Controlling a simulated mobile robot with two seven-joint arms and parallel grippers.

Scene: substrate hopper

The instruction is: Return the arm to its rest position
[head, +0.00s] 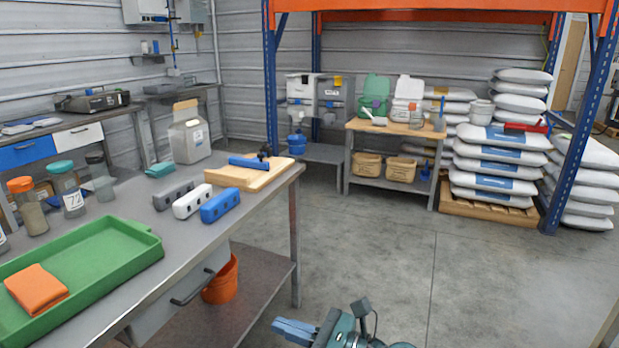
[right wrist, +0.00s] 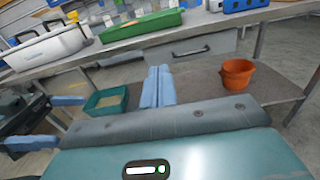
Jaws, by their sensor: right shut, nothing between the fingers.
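My right gripper (head: 294,331) shows at the bottom of the head view, over the floor in front of the bench. Its light blue fingers are together and empty. They also show in the right wrist view (right wrist: 158,86), pointing toward the bench's lower shelf and touching nothing. My left gripper (right wrist: 52,122) shows at the left edge of the right wrist view, its two light blue fingers apart with nothing seen between them. It is outside the head view.
The workbench (head: 185,237) holds a green tray (head: 92,252) with an orange cloth (head: 36,289). An orange bucket (head: 221,281) stands on the lower shelf. A blue rack post (head: 572,130) stands at right beside stacked bags. The central floor (head: 380,255) is clear.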

